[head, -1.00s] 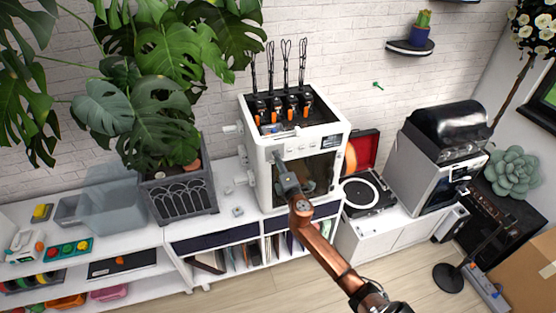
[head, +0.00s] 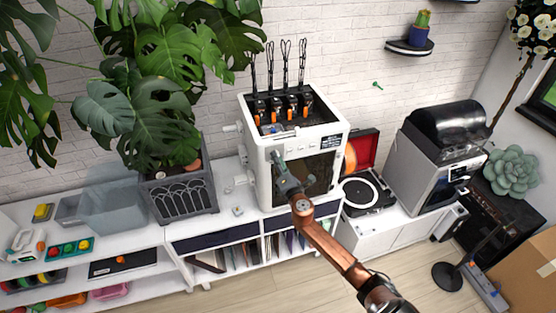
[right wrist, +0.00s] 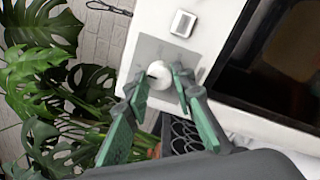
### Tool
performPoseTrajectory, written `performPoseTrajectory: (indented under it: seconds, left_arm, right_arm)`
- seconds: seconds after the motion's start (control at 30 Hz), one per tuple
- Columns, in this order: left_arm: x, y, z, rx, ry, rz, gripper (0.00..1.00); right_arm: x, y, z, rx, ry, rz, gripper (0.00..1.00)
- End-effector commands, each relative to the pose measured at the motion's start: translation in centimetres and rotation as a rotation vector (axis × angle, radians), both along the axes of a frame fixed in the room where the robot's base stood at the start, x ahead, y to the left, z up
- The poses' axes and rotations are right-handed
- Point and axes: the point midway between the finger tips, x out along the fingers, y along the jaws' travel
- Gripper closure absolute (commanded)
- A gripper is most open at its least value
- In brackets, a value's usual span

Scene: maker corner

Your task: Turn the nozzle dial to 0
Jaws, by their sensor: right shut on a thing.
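The nozzle dial (right wrist: 158,71) is a small white round knob on a grey plate on the front of the white printer (head: 262,165). It has a short dark mark at its edge; I cannot read any numbers around it. In the right wrist view, the green fingers of my right gripper (right wrist: 160,83) are on either side of the dial, shut on it. In the head view, my right gripper (head: 279,162) is at the printer's front left edge and hides the dial. My left gripper is not in view.
A white square button (right wrist: 183,24) sits beside the dial plate, and the printer's dark window (right wrist: 290,50) is close by. A potted monstera (head: 180,190) stands left of the printer. A record player (head: 368,192) stands to its right.

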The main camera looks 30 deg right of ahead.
Motion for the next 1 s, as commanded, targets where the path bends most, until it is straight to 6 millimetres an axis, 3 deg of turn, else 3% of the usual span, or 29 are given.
performPoseTrajectory:
  seconds: [0.2, 0.23, 0.47, 0.8, 1.0]
  left_arm:
    - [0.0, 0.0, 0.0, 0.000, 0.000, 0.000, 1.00]
    - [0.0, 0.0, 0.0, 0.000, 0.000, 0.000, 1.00]
    - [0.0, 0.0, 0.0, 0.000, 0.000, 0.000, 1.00]
    - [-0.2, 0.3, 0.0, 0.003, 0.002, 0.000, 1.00]
    - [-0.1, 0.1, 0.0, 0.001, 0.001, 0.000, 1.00]
  right_arm:
    - [-0.1, 0.0, -0.3, -0.001, 0.005, 0.001, 1.00]
    - [0.0, 0.0, -0.3, -0.001, 0.005, 0.001, 0.76]
    - [0.0, 0.0, -0.2, -0.001, 0.002, 0.000, 0.60]
    - [-0.3, 0.1, -0.1, 0.000, 0.001, 0.000, 0.59]
    - [-2.9, 0.6, -0.3, 0.001, 0.003, 0.001, 0.59]
